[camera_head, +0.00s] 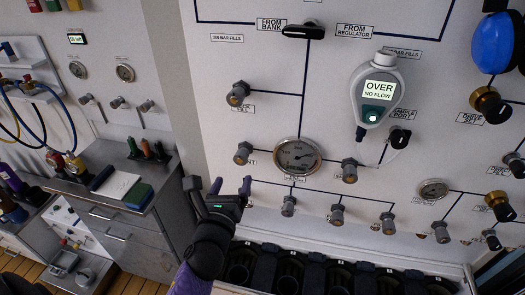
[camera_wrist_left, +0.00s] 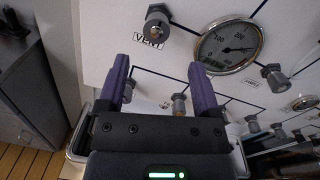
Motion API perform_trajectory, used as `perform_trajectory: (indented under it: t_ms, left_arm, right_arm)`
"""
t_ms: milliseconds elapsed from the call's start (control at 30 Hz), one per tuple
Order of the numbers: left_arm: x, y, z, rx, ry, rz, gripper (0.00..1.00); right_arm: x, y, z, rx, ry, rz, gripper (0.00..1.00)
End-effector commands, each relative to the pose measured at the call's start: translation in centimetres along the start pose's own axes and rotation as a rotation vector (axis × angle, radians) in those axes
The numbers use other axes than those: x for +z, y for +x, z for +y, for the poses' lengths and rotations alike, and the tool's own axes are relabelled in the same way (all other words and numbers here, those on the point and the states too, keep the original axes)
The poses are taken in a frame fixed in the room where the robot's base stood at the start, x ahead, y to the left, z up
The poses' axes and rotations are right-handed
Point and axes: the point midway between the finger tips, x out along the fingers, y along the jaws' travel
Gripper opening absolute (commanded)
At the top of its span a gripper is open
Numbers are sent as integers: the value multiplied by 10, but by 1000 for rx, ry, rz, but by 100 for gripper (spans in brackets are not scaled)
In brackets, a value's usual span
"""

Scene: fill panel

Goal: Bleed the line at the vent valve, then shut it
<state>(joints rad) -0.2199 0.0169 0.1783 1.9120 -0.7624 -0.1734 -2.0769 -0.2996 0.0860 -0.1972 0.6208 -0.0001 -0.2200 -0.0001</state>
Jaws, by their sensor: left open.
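The vent valve (camera_wrist_left: 157,24) is a grey knob on the white panel, with the label VENT (camera_wrist_left: 149,43) under it in the left wrist view. In the head view the vent valve (camera_head: 243,151) sits left of the round gauge (camera_head: 297,156), its label partly hidden. My left gripper (camera_head: 231,188) is open and empty, below and a little left of the valve. In the left wrist view the open purple fingers (camera_wrist_left: 158,68) point at the panel below the valve, apart from it. My right gripper is not in view.
A sample valve (camera_head: 350,170) is right of the gauge. A row of small valves (camera_head: 289,205) runs below, above dark bottle slots (camera_head: 285,270). A handheld meter (camera_head: 378,95) reads OVER, NO FLOW.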

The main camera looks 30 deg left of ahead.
Motion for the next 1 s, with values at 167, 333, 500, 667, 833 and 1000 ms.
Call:
perform_trajectory:
  t_ms: [167,333,500,667,833,1000]
  left_arm:
    - [-1,45,0,1,-5,0,83]
    - [-2,74,0,-1,-6,1,83]
    - [-3,85,0,0,-6,3,83]
    - [-3,85,0,0,-6,4,83]
    - [-3,85,0,-1,-7,4,59]
    - [-3,85,0,-1,-7,4,23]
  right_arm:
    - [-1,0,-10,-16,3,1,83]
    - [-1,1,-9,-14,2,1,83]
    - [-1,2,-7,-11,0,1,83]
    - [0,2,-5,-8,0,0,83]
    - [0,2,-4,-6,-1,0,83]
    - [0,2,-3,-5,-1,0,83]
